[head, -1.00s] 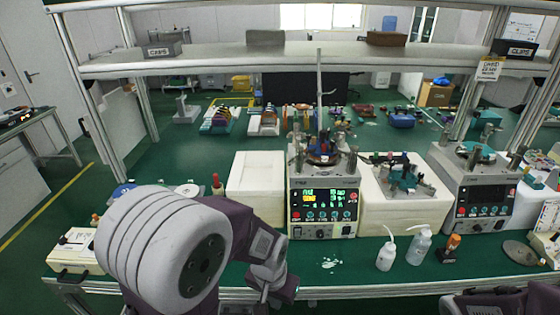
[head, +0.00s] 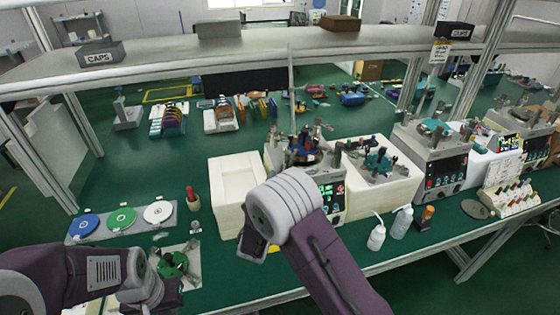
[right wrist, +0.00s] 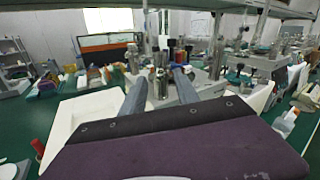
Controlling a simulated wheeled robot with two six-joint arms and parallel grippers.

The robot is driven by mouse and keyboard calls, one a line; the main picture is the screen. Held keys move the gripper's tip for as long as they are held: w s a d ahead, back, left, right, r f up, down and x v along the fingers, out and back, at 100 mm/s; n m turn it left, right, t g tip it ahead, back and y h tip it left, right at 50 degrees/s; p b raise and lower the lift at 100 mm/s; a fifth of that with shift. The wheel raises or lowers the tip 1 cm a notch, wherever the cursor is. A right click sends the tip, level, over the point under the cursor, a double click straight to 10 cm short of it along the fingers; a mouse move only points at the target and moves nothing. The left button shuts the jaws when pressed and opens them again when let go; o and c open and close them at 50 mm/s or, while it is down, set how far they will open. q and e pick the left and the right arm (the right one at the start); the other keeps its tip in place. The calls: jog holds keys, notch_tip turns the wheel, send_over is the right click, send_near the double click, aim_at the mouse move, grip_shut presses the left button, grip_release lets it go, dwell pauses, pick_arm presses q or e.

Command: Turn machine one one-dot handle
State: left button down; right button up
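The nearest lapping machine (head: 331,190) stands at the middle of the bench, its lit panel partly hidden by my right arm. Posts and dark parts are on its top. I cannot make out dots on any handle or a machine number. My right gripper is in front of this machine, its fingertips hidden by my arm in the head view. In the right wrist view its two fingers (right wrist: 158,88) are apart, with nothing seen between them but the machine's metal posts (right wrist: 161,72) beyond. My left gripper (head: 150,290) is at lower left beside a green round part; its fingers are unclear.
A white box (head: 232,190) stands left of the machine, another block (head: 385,195) with a fixture to its right. Bottles (head: 376,237) stand at the front edge. A second machine (head: 435,160) is farther right. An overhead shelf (head: 250,50) spans the bench.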

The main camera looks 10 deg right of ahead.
aim_at(285, 165)
jog(key=p+x, duration=0.2)
jog(key=x, duration=0.4)
jog(key=shift+w+d+r, duration=0.15)
jog(key=shift+w, duration=0.15)
jog(key=shift+w+d, duration=0.3)
jog(key=shift+w, duration=0.15)
grip_shut()
dwell(0.6)
